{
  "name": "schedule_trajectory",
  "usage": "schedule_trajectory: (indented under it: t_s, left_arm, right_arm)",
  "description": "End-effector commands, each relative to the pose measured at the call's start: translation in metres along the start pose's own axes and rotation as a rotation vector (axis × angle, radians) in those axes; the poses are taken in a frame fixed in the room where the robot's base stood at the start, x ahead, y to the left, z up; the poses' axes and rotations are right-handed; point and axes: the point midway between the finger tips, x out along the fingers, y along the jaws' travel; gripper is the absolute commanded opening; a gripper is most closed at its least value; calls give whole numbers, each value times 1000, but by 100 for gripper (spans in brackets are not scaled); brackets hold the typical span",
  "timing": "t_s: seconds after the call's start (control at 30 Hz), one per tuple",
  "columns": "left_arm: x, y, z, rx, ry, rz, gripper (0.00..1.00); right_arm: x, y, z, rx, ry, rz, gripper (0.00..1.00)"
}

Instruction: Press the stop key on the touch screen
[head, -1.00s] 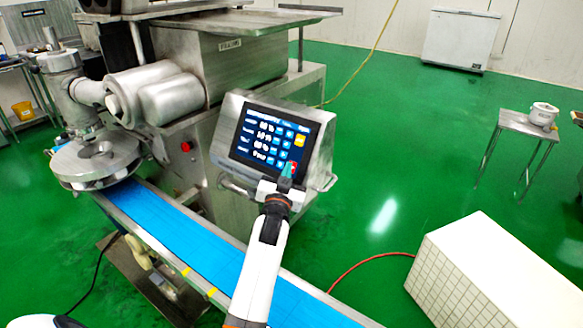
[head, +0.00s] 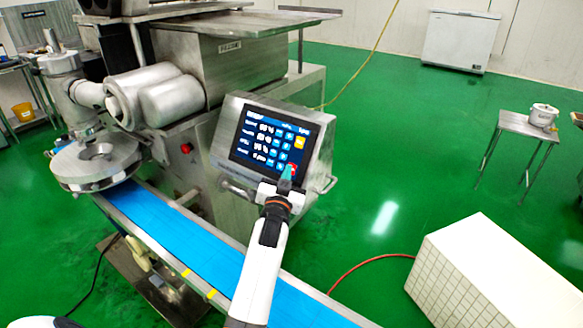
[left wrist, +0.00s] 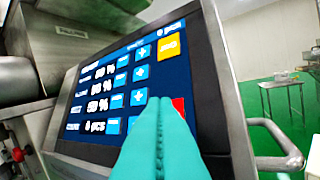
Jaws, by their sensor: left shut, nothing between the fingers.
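The touch screen (head: 268,138) is a dark blue panel in a tilted metal housing on the machine. It shows rows of white figures, blue keys and a yellow key. The red stop key (head: 293,168) is at its lower right and is partly covered. In the left wrist view the stop key (left wrist: 179,105) shows as a red patch just right of the fingertips. My left gripper (head: 287,172) is shut and empty, its teal fingertips in front of the screen by the stop key. I cannot tell whether they touch it. My right gripper is not in view.
A metal handle (head: 328,185) sticks out at the housing's lower right. A blue conveyor belt (head: 185,238) runs below the screen. A white tiled block (head: 490,265) stands at the lower right, and a small table (head: 525,125) is farther back. Green floor lies open between them.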

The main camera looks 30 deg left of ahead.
Motion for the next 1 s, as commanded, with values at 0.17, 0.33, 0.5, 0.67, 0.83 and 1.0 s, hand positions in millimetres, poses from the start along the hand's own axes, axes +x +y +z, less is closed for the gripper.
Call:
schedule_trajectory:
  t_s: [0.17, 0.33, 0.5, 0.67, 0.83, 1.0]
  left_arm:
    - [-5, 4, 5, -1, -1, 1, 0]
    - [-5, 4, 4, -1, -1, 1, 0]
    - [-7, 6, 8, 0, -1, 1, 0]
    - [-17, 15, 18, 1, 0, 1, 0]
    - [-29, 23, 26, 1, -1, 1, 0]
    - [-38, 29, 31, 0, -1, 1, 0]
  right_arm:
    - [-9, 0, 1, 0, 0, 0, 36]
    - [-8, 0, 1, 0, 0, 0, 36]
    - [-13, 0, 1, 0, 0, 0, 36]
    - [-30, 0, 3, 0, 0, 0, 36]
    - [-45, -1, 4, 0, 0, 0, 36]
    - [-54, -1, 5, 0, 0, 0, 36]
